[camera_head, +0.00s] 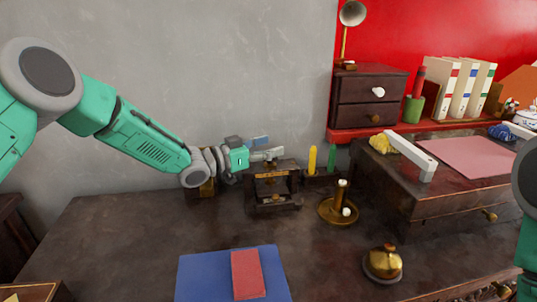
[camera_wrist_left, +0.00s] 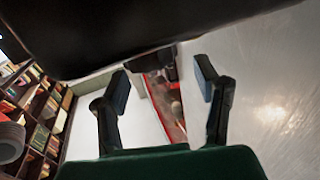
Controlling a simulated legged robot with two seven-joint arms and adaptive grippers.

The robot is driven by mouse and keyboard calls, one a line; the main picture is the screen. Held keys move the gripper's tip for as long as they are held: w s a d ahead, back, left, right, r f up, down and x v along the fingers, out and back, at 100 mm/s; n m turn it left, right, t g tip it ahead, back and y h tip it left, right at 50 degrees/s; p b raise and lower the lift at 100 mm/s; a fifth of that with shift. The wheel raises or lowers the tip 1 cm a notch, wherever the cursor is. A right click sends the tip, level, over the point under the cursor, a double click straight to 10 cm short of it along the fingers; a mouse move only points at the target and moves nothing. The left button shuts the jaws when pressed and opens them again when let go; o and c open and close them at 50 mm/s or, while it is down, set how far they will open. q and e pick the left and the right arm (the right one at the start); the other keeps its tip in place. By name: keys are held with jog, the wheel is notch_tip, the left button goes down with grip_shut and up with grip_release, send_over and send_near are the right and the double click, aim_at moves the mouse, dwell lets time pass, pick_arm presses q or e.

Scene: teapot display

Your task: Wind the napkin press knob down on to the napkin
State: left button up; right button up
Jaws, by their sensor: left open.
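The napkin press (camera_head: 272,187), a small dark wooden frame with some brassy parts, stands on the table near the wall in the head view. My left gripper (camera_head: 267,149) is just above the top of the press, its fingers pointing right. The fingers are apart with nothing between them. In the left wrist view the open fingers of my left gripper (camera_wrist_left: 163,88) frame an empty gap. I cannot make out the press knob or the napkin. My right gripper is outside the head view.
A yellow and a green upright object stand right of the press, behind a brass candlestick (camera_head: 339,210). A brass bell (camera_head: 382,263) and a blue mat (camera_head: 205,279) with a red booklet (camera_head: 248,274) lie nearer. A wooden desk box (camera_head: 440,203) blocks the right. The left tabletop is clear.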

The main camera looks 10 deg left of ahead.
pick_arm(q)
notch_tip(320, 180, up, 8)
jog(key=shift+a+f, duration=0.1)
jog(key=shift+f, duration=0.1)
